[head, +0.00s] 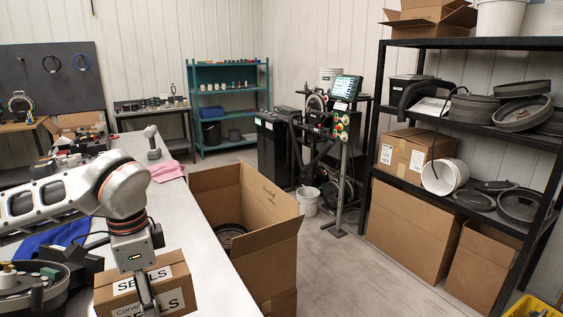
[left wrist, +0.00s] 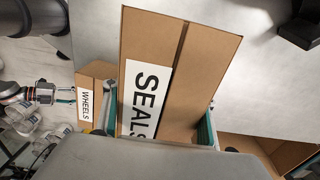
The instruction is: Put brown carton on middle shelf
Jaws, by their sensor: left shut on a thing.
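A brown carton with white SEALS labels (head: 177,276) is at the bottom of the head view, by the near end of the long white table (head: 215,265). It fills the middle of the left wrist view (left wrist: 205,70). My left gripper (head: 148,296) points down over it and is shut on it, one finger on each side (left wrist: 158,120). Whether the carton touches the table is hidden. The middle shelf (head: 440,122) of the dark rack is at the right. My right gripper (left wrist: 66,95) shows small beside a WHEELS carton (left wrist: 88,100); its grip is unclear.
The middle shelf carries a black bin (head: 408,90) and dark discs (head: 522,112), with little bare board. The lower shelf has a carton (head: 402,158) and a white bucket (head: 440,177). A large open carton (head: 265,235) stands right of the table. Floor before the rack is clear.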

